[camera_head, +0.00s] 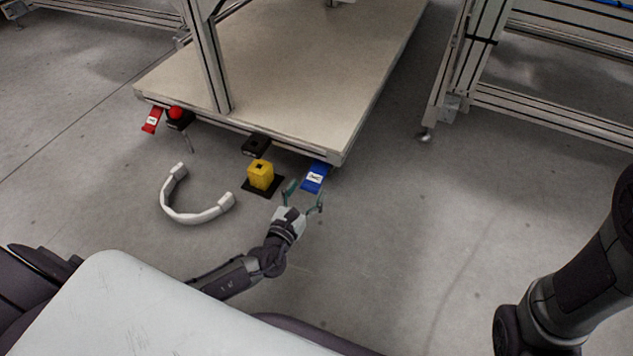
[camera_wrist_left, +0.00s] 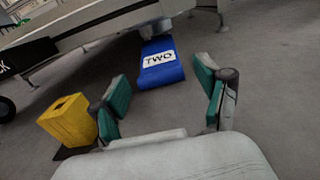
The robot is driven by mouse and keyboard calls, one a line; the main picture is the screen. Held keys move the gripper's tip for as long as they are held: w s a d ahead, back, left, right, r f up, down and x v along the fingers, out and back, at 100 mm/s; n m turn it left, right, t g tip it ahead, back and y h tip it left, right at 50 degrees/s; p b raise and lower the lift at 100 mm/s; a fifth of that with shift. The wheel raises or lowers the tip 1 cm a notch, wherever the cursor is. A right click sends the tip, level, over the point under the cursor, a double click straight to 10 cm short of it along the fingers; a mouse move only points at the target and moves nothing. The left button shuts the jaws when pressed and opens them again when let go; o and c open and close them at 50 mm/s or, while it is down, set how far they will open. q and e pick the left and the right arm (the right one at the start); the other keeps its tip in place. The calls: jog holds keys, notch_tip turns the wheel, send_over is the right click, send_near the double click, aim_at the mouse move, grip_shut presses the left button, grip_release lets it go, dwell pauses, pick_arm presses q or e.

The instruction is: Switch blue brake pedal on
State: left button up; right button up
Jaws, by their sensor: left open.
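The blue brake pedal (camera_head: 315,178) sticks out from under the near right corner of the cart platform. It carries a white label, which reads "TWO" in the left wrist view (camera_wrist_left: 161,70). My left gripper (camera_head: 304,195) is open and empty, just in front of the pedal. In the left wrist view its green-padded fingers (camera_wrist_left: 163,95) are spread apart, with the pedal beyond and between them. No contact shows. My right gripper is not in view; only part of my right arm shows at the right edge.
A yellow block (camera_head: 261,174) on a black base stands left of my left gripper. A red pedal (camera_head: 152,120) and a red ball (camera_head: 176,112) are at the cart's left corner. A white U-shaped handle (camera_head: 196,215) is at left. The cart platform (camera_head: 290,70) overhangs. Floor at right is clear.

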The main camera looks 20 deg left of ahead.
aim_at(313, 181)
pick_arm(q)
jog(key=w+b, duration=0.1)
jog(key=w, duration=0.3)
jog(key=shift+w+f, duration=0.15)
jog(key=shift+w, duration=0.05)
jog(key=shift+w+d+b, duration=0.1)
jog(key=shift+w+b, duration=0.25)
jog(key=shift+w, duration=0.2)
